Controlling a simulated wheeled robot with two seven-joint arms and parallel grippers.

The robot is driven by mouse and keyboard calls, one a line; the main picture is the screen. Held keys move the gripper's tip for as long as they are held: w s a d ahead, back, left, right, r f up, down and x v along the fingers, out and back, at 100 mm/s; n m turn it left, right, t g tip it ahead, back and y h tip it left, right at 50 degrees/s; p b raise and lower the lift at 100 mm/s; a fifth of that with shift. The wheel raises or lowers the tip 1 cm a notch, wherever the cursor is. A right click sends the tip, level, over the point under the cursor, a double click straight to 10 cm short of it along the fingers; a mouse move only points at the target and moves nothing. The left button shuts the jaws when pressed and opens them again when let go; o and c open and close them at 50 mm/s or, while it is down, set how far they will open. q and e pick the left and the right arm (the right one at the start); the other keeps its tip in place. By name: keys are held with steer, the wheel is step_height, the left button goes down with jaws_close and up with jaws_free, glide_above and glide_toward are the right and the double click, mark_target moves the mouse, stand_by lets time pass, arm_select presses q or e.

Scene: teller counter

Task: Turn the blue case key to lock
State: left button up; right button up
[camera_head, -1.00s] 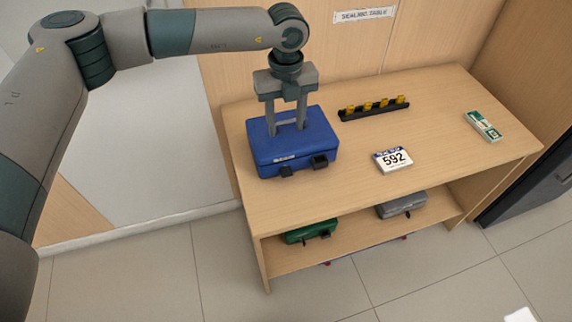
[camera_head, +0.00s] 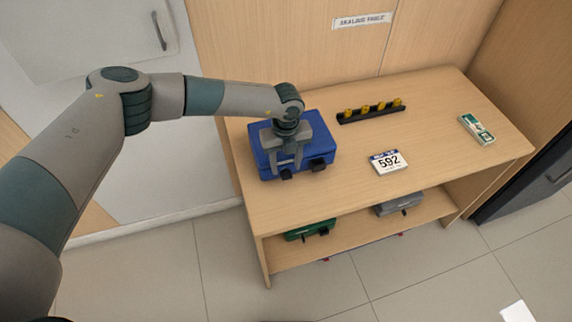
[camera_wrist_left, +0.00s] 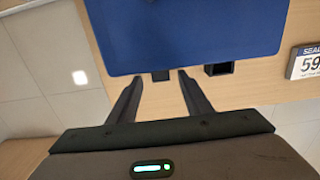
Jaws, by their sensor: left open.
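The blue case (camera_head: 318,135) lies shut near the left end of the wooden table. Its top also fills the upper part of the left wrist view (camera_wrist_left: 190,30). Two dark parts stick out from its front: a small one on the left, seemingly the key (camera_wrist_left: 160,75), and a boxy one (camera_head: 318,164) to its right. My left gripper (camera_head: 286,168) hangs over the case's front edge, pointing down. In the left wrist view its fingers (camera_wrist_left: 160,82) are open, one to each side of the small dark part, with nothing held. I cannot tell whether they touch it. My right gripper is not in view.
A black rack with yellow pieces (camera_head: 371,112) stands at the back. A 592 card (camera_head: 389,162) and a green-and-white pack (camera_head: 477,129) lie to the right. A green case (camera_head: 310,229) and a grey case (camera_head: 398,203) sit on the lower shelf (camera_head: 350,234).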

mark_target(286, 175)
arm_select(q)
steer(key=shift+f, duration=1.4)
steer(key=c, duration=1.1)
steer(key=shift+o, duration=0.2)
